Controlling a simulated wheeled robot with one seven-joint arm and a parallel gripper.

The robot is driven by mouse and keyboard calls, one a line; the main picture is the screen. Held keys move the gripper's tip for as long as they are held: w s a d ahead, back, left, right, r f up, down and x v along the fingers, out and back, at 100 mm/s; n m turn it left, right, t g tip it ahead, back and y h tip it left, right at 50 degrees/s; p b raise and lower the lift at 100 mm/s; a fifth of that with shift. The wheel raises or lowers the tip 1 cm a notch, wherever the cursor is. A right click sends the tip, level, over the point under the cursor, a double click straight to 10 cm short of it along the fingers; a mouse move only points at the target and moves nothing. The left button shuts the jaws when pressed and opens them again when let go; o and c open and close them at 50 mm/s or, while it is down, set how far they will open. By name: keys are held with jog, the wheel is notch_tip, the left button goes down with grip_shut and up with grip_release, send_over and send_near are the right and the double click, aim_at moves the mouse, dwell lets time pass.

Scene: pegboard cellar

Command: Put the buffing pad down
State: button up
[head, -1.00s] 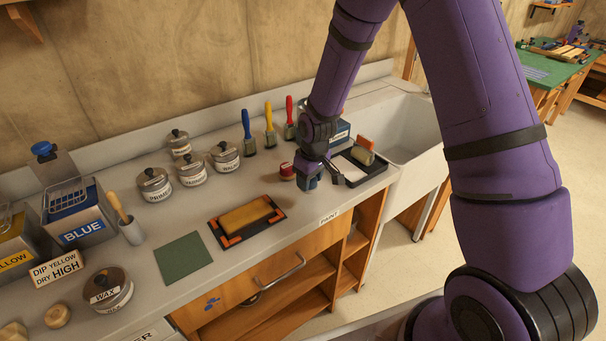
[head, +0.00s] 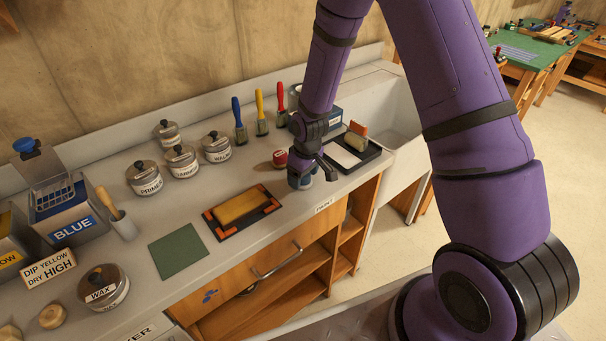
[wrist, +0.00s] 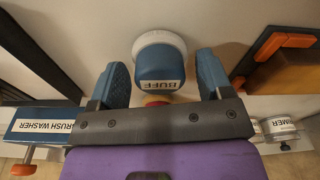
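The buffing pad (wrist: 160,65) is a blue block labelled BUFF with a round white pad. In the wrist view it is between the two blue fingers of my gripper (wrist: 163,80). A narrow gap shows on the right side of the block, so the fingers are open around it. In the head view my gripper (head: 303,177) is low over the grey counter, near its front edge. The pad (head: 301,183) shows only partly beneath it, seemingly on the counter; its contact is hard to see.
A black tray (head: 373,158) lies to the right, beside the sink (head: 400,110). A yellow block on an orange-cornered black mat (head: 222,238) is left. A green mat (head: 177,251) and several lidded pots stand farther left.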

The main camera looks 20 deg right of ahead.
jog(key=shift+r, duration=0.15)
notch_tip(320, 180, up, 12)
jog(key=s, duration=0.1)
jog(key=shift+s+d, duration=0.15)
jog(key=shift+d, duration=0.25)
notch_tip(320, 180, up, 8)
jog(key=r, duration=0.1)
send_over(307, 176)
jog(key=s+d, duration=0.2)
jog(key=s, duration=0.1)
jog(key=s+d+r+m+t, duration=0.2)
jog(key=s+r+m, duration=0.1)
jog(key=s+r, duration=0.5)
jog(key=s+d+r+m+t, duration=0.1)
jog(key=s+r, duration=0.4)
jog(key=s, duration=0.3)
jog(key=s+d+r+m+t, duration=0.1)
jog(key=s+r, duration=0.4)
jog(key=s, duration=0.4)
jog(key=shift+r+m+h, duration=0.25)
jog(key=shift+m+h, duration=0.05)
jog(key=shift+m, duration=0.1)
jog(key=shift+d, duration=0.1)
